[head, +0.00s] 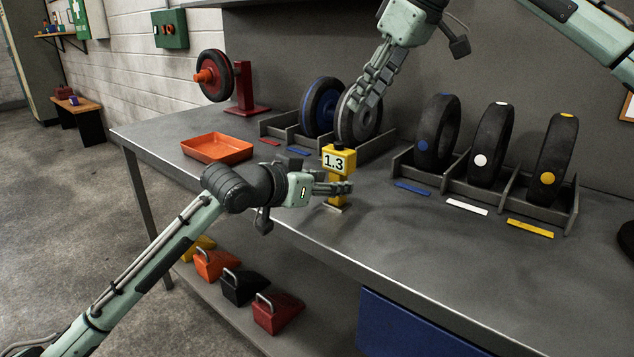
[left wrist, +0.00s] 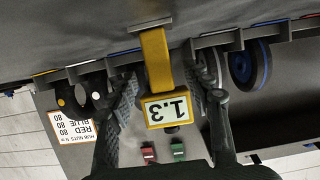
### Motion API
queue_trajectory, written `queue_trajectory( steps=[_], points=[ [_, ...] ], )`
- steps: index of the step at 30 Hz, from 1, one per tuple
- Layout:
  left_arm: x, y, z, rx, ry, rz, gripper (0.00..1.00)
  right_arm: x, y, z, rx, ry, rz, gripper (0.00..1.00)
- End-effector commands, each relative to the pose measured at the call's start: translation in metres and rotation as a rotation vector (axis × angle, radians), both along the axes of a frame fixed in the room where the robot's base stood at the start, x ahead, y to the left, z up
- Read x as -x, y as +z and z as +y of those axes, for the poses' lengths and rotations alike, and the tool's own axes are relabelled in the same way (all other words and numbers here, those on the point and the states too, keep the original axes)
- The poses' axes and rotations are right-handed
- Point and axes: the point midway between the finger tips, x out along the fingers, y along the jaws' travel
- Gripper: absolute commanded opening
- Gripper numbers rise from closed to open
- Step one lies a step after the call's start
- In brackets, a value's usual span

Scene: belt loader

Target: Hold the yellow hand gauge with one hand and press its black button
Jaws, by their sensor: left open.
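The yellow hand gauge (head: 338,158) stands upright on a small base on the grey bench, its display reading 1.3. Its black button (head: 339,146) is on top of its head. My left gripper (head: 334,188) is level with the gauge's handle, below the display. In the left wrist view the gauge (left wrist: 154,60) appears upside down between the two spread, open fingers (left wrist: 170,100), and I see no clear contact. The button (left wrist: 171,129) shows past the display there. My right gripper (head: 367,100) hangs above and behind the gauge, in front of a grey wheel; its fingers overlap in view.
An orange tray (head: 217,148) lies to the left on the bench. A red stand (head: 247,92) with a wheel is behind it. Racks with tyres (head: 488,135) line the back right. Several wedge blocks (head: 243,288) sit on the shelf below.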

Motion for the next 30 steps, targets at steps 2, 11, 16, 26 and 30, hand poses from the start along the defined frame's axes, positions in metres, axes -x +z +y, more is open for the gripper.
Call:
queue_trajectory(
  steps=[2,11,16,26,30],
  points=[
    [-0.009,-0.004,-0.007,0.001,0.000,0.002,0.50,0.000,0.000,0.000,0.000,0.000,0.000,0.34],
    [-0.025,-0.012,-0.018,-0.001,0.000,0.000,0.50,0.000,0.000,0.000,0.000,0.000,0.000,0.34],
    [-0.026,-0.012,-0.018,-0.001,0.001,-0.001,0.50,0.000,0.000,0.000,0.000,0.000,0.000,0.34],
    [-0.025,-0.012,-0.018,0.000,0.001,0.000,0.17,0.000,0.000,0.000,0.000,0.000,0.000,0.34],
    [-0.025,-0.012,-0.018,0.000,0.001,0.000,0.00,0.000,0.000,0.000,0.000,0.000,0.000,0.34]
  ],
)
